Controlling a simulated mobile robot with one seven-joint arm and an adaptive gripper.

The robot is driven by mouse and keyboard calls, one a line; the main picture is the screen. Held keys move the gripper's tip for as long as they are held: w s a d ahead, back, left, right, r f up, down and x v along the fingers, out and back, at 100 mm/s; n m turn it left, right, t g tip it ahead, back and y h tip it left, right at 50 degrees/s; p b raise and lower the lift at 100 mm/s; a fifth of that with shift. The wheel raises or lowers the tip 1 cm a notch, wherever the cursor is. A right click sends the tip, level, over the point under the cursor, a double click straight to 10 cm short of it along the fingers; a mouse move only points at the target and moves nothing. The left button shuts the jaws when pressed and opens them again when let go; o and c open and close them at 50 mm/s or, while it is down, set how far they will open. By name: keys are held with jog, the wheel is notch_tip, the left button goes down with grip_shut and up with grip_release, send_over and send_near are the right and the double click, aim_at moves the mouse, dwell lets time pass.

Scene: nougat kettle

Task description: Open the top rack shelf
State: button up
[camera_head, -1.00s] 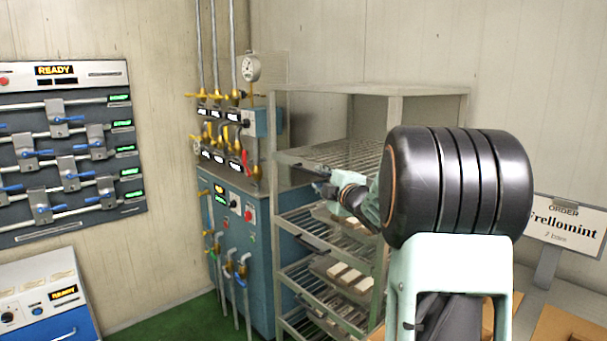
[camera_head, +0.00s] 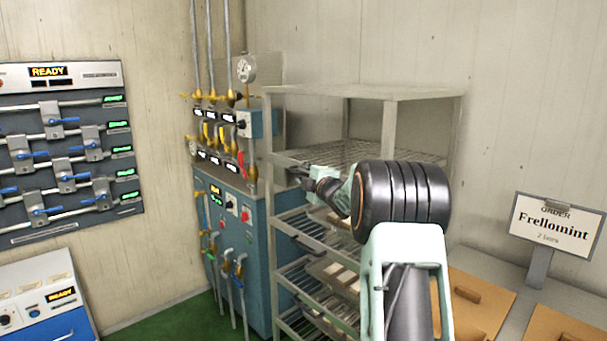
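The grey metal rack (camera_head: 420,93) stands in the middle of the head view. Its top shelf (camera_head: 345,152) is a wire grid, and it looks empty where it shows. The shelf's front left edge lies behind my gripper (camera_head: 298,171). My gripper reaches leftward to that edge, close to where the shelf's dark handle was seen earlier. The handle is now mostly hidden by the fingers. I cannot tell whether they touch it or how far apart they are. My arm's dark wrist covers the right front of the rack.
Lower wire shelves (camera_head: 290,223) have dark handles, and trays with pale bars sit on them. A blue machine (camera_head: 257,245) with pipes and valves stands close at the rack's left. An order sign (camera_head: 555,228) and brown boards are at the right.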

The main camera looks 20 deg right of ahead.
grip_shut()
dwell(0.3)
jog(key=shift+a, duration=0.1)
